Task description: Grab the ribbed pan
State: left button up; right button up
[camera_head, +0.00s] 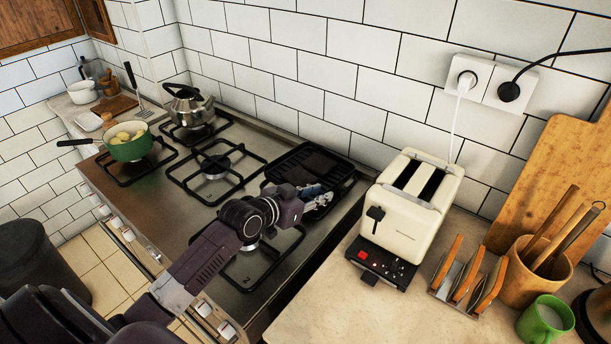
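The ribbed pan (309,165) is black and rectangular, with ridges across its inside. It sits at the back right of the stove, against the tiled wall. My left gripper (318,197) is at the pan's near edge, and its arm reaches over the front right burner. The gripper covers part of the pan's near side and whatever handle may be there. Its fingers are small and overlap the dark pan, so I cannot tell whether they are open or shut on it. My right gripper is not in view.
A cream toaster (412,201) stands close to the right of the pan. A green pot (130,145) and a kettle (187,106) stand on the stove's left side. A toast rack (468,279), wooden utensil holder (536,277) and green mug (546,321) crowd the right counter.

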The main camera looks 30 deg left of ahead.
aim_at(328, 190)
pick_arm(q)
jog(key=shift+p+x, duration=0.45)
jog(key=shift+x, duration=1.9)
jog(key=shift+r, duration=0.15)
grip_shut()
jog(key=shift+w+a+r, duration=0.1)
jog(key=shift+w+r, duration=0.05)
jog(key=shift+r, duration=0.1)
